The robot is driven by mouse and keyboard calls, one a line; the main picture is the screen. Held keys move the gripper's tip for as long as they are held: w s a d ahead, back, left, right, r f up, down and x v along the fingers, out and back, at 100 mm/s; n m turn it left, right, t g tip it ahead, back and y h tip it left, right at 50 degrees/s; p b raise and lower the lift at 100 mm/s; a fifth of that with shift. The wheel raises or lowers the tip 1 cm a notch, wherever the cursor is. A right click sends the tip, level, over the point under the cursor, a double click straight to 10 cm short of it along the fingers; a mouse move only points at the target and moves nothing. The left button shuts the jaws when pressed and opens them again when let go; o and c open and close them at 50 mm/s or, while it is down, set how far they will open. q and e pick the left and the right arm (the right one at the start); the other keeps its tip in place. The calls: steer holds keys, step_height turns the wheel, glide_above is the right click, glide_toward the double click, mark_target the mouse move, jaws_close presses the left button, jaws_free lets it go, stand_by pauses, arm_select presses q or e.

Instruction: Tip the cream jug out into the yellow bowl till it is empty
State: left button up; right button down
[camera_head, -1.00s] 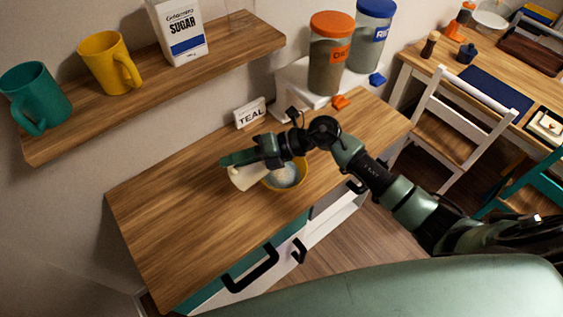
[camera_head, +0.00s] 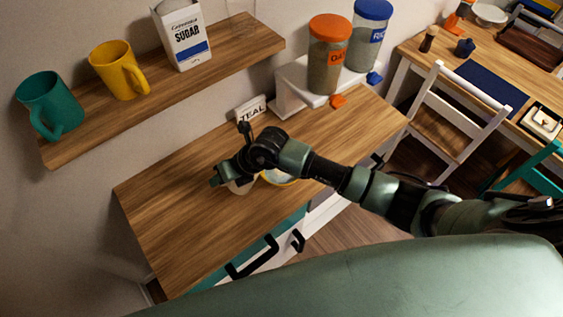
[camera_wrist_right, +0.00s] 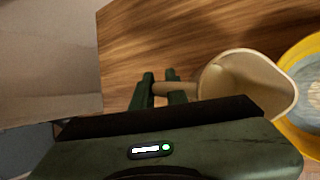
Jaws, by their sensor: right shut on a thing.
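My right gripper (camera_head: 217,178) is shut on the handle of the cream jug (camera_head: 241,188), just left of the yellow bowl (camera_head: 282,182). In the head view my wrist and arm hide much of the jug and bowl. In the right wrist view my fingers (camera_wrist_right: 161,88) pinch the handle, and the jug (camera_wrist_right: 240,88) has its open mouth facing the camera and its lip towards the bowl (camera_wrist_right: 286,128). Only cream-coloured inner wall shows in it; I cannot tell if liquid is left. The bowl holds something pale. My left gripper is out of view.
The wooden cabinet top (camera_head: 165,217) is clear at the left. A wall shelf (camera_head: 165,88) above holds mugs and a sugar box. A chair (camera_head: 440,124) stands right.

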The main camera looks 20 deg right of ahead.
steer(key=a+f+h, duration=0.1)
steer(key=f, duration=0.1)
steer(key=a+f+h+b, duration=0.1)
steer(key=f, duration=0.1)
steer(key=a+f+n+h, duration=0.1)
steer(key=f+h, duration=0.1)
steer(key=shift+s+a, duration=0.2)
steer(key=shift+s, duration=0.05)
steer(key=shift+a+f+t+h+b, duration=0.3)
steer(key=shift+f+h+b, duration=0.2)
steer(key=shift+b, duration=0.2)
steer(key=shift+s, duration=0.1)
stand_by(0.3)
